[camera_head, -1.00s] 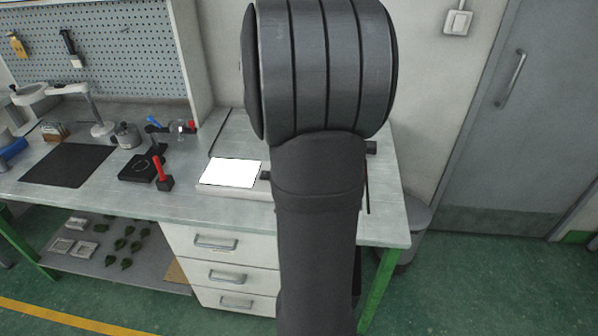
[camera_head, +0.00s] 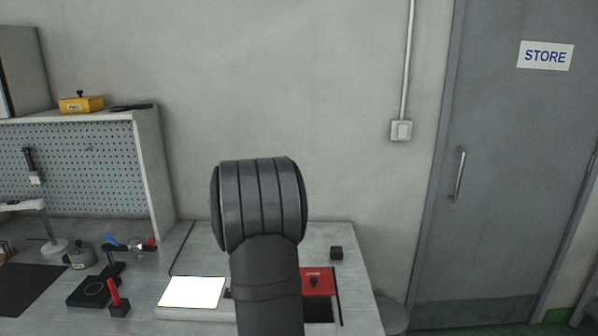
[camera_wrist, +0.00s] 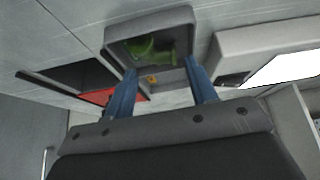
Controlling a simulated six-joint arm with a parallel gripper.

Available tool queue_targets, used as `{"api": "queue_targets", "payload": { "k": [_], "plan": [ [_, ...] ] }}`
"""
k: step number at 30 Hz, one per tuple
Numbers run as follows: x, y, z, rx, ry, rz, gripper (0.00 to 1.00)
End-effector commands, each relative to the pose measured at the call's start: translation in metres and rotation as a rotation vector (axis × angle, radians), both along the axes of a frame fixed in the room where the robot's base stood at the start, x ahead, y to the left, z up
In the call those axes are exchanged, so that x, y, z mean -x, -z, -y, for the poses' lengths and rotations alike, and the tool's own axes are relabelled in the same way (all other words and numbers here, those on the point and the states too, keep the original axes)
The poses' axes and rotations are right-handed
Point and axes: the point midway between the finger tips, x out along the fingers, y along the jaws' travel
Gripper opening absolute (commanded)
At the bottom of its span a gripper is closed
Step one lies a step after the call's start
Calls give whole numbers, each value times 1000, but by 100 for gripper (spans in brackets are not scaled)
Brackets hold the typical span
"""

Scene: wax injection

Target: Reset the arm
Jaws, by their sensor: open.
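My gripper (camera_wrist: 160,68) shows in the wrist view with its two blue fingers apart and nothing held between them. Beyond the fingertips is a grey open tray (camera_wrist: 118,32) with green pieces (camera_wrist: 150,48) inside; how far the fingers are from it is hard to judge. In the head view my dark arm rises in front of the bench and hides the gripper and the tray.
A unit with a bright white panel (camera_head: 192,292) lies left of my arm, a red panel (camera_head: 320,281) right of it. Tools, including a red-handled one (camera_head: 115,293), stand at left. A grey STORE door (camera_head: 500,190) is at right.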

Motion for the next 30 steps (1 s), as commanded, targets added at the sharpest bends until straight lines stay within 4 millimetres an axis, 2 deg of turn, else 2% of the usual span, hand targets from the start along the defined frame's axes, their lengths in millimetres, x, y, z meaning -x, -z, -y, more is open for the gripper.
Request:
{"api": "queue_targets", "payload": {
  "k": [6,9,30],
  "plan": [
    [-12,23,-1,1,-1,-2,52],
    [-14,25,-1,0,-1,0,52],
    [-11,19,-1,0,0,1,52]
  ]
}}
